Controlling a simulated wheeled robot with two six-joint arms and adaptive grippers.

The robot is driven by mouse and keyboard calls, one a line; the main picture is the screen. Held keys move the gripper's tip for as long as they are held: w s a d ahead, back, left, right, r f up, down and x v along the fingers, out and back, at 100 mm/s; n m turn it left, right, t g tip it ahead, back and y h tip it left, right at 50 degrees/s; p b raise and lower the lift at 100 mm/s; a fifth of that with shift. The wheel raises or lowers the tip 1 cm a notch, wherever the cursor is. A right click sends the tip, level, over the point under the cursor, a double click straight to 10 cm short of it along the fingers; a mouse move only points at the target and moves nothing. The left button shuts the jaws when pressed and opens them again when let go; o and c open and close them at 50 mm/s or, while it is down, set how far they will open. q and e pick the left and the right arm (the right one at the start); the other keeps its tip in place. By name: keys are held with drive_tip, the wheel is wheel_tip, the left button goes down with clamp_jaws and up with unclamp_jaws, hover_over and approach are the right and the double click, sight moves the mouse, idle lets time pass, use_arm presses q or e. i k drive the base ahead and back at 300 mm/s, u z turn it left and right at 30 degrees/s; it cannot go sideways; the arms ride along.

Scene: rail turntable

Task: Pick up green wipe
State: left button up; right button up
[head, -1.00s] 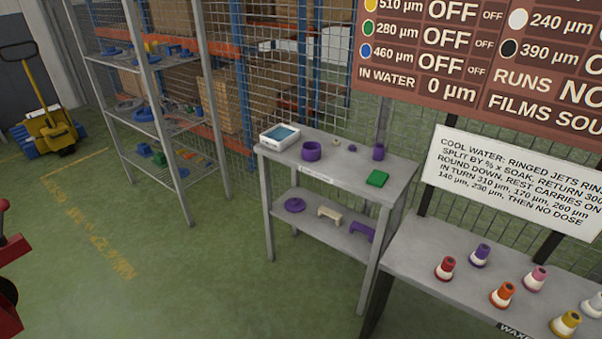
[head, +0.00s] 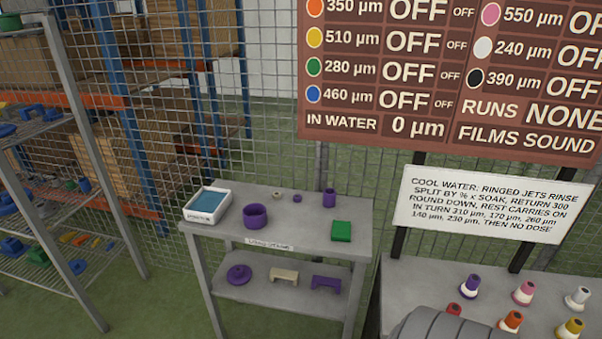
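The green wipe (head: 341,231) is a small flat green square. It lies on the right part of the top of a grey two-level table (head: 290,240) in the head view. Nothing touches it. Neither of my grippers shows in the head view. A grey rounded part at the bottom edge looks like my own arm, but its gripper is out of sight.
The table also holds a white tray with a blue pad (head: 208,205), a purple bowl (head: 255,216) and a purple cup (head: 329,198). Purple and cream parts lie on its lower shelf (head: 255,290). A bench with coloured cones (head: 523,292) stands at right, a rack (head: 65,150) at left.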

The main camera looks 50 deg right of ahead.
sight(341, 231)
drive_tip(key=z, duration=0.05)
drive_tip(key=i, duration=0.55)
drive_tip(key=z, duration=3.05)
